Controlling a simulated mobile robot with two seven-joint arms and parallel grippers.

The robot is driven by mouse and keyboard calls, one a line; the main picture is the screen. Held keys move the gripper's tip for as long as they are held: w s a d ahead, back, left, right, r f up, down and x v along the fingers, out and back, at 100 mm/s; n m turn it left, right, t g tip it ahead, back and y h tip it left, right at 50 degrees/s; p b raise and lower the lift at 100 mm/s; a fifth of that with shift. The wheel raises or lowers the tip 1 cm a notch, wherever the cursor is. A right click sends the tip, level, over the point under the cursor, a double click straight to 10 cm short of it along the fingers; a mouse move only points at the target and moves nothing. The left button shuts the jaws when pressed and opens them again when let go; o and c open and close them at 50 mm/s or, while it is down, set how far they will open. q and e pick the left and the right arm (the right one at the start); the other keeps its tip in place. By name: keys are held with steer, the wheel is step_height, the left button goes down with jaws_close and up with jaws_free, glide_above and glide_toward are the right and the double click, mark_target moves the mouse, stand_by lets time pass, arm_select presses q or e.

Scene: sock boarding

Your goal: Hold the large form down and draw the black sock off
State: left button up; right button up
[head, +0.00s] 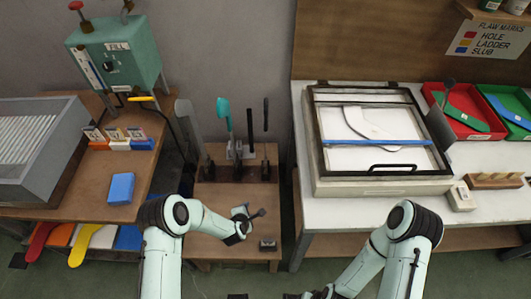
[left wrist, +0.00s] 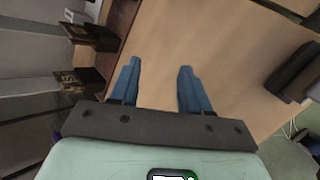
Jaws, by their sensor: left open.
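Several slim upright forms stand in dark holders (head: 238,172) at the back of the small wooden table (head: 215,215). One carries a teal cover (head: 224,114); beside it stand a black upright piece (head: 250,128) and a thinner dark one (head: 265,114). I cannot tell which of these dark pieces is the black sock, nor which form is the large one. My left gripper (head: 250,215) is in front of the holders, apart from them. In the left wrist view its blue fingers (left wrist: 158,75) are spread and empty over bare wood. My right gripper (head: 322,293) is at the bottom edge, partly cut off.
A small dark block (head: 268,245) sits at the table's front right. To the right is a white bench with a framed light box (head: 385,185) and red and green trays (head: 470,137). To the left is a bench with a green FILL machine (head: 120,58) and blue block (head: 121,188).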

arm_select(q)
steer(key=w+d+r+n+t+y, duration=0.1)
steer(key=w+d+r+n+t, duration=0.25)
steer(key=w+r+n, duration=0.5)
steer(key=w+d+r+n+t+y, duration=0.1)
steer(key=w+d+r+n+t, duration=0.25)
steer(key=w+r+n, duration=0.45)
steer(key=w+f+m, duration=0.1)
steer(key=w+f, duration=0.2)
steer(key=w, duration=0.5)
steer(key=shift+d, duration=0.15)
steer(key=shift+w+m, duration=0.1)
steer(key=shift+m, duration=0.15)
jaws_close()
